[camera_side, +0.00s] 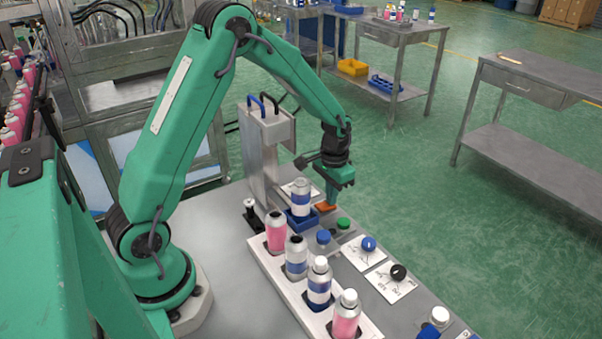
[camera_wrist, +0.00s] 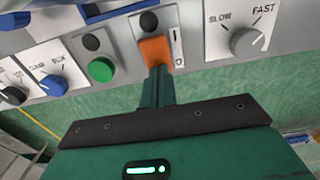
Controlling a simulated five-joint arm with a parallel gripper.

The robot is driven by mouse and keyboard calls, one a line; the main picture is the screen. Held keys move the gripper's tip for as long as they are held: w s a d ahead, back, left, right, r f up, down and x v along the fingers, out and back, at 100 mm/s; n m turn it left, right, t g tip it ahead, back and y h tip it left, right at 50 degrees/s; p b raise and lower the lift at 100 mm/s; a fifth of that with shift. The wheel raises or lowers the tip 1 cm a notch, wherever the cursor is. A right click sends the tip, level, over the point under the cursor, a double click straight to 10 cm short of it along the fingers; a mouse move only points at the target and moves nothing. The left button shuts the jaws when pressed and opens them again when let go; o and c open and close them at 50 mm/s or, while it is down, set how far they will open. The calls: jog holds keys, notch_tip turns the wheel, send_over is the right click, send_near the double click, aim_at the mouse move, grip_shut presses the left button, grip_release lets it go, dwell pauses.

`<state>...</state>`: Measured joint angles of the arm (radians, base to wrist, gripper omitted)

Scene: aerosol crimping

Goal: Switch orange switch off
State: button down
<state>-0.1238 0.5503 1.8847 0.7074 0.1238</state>
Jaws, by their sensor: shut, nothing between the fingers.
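The orange switch (camera_wrist: 156,52) sits on the grey panel in the wrist view, with I and O marks on its right side. In the side view the orange switch (camera_side: 326,207) shows just below my gripper. My gripper (camera_wrist: 157,74) is shut and empty. Its fingertips are at the lower end of the switch, beside the O mark, and they appear to touch it. They cover part of that end, and I cannot tell which way the switch is tilted. In the side view my gripper (camera_side: 332,202) points down over the panel.
Beside the switch are a green button (camera_wrist: 101,69), a blue knob (camera_wrist: 54,86) and a grey SLOW-FAST knob (camera_wrist: 246,41). A white rack (camera_side: 262,262) with several spray cans stands in front.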

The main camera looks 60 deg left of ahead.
jog(key=shift+r, duration=0.2)
jog(key=shift+r, duration=2.6)
notch_tip(320, 180, up, 5)
jog(key=shift+r, duration=0.1)
